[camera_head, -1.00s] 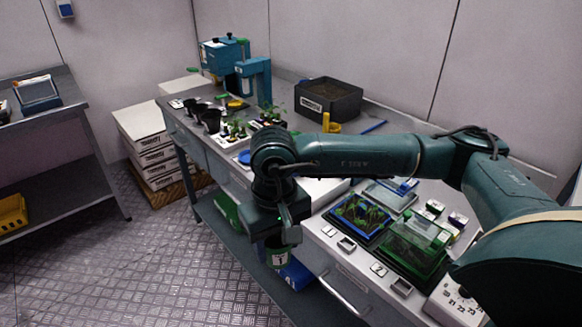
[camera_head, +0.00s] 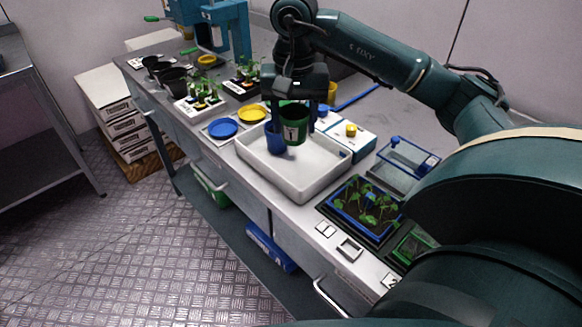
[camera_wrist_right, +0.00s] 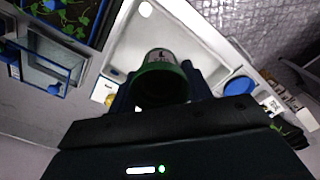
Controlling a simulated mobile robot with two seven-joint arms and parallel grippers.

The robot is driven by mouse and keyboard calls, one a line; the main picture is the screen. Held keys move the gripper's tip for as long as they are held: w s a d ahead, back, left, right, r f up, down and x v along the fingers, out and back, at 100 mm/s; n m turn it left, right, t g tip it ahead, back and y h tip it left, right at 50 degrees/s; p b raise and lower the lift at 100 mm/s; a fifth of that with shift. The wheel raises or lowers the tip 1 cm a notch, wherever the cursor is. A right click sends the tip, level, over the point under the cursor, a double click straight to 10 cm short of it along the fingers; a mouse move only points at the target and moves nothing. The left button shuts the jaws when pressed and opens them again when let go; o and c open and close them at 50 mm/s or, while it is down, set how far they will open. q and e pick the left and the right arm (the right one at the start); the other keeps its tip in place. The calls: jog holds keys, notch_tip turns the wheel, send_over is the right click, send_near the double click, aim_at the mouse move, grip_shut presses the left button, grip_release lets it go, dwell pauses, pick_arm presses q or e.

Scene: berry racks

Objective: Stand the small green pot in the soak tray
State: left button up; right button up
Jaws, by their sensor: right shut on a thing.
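The small green pot (camera_head: 294,131), with a white label, is held upright in my right gripper (camera_head: 298,112). The pot also shows in the right wrist view (camera_wrist_right: 160,85), its dark open mouth towards the camera. My right gripper is shut on it. The white soak tray (camera_head: 265,176) lies below the pot on the bench; its pale floor shows in the right wrist view (camera_wrist_right: 130,42). The pot appears above the tray's back part, and I see no contact with the floor. My left gripper is out of view.
Blue (camera_head: 222,128) and yellow (camera_head: 252,113) discs lie left of the tray. A seedling tray (camera_head: 362,208) stands to its right, and a white box with a yellow knob (camera_head: 350,131) behind. The tray's front floor is clear.

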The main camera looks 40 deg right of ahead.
jog(key=d+m, duration=0.1)
jog(key=d, duration=0.2)
send_over(306, 168)
jog(key=shift+m, duration=0.3)
notch_tip(306, 168, down, 5)
jog(key=shift+f+b, duration=0.1)
jog(key=shift+b, duration=0.2)
notch_tip(306, 168, down, 4)
jog(key=shift+f, duration=0.1)
jog(key=shift+a, duration=0.1)
jog(key=shift+f, duration=0.2)
jog(key=o, duration=1)
jog(key=shift+c, duration=0.2)
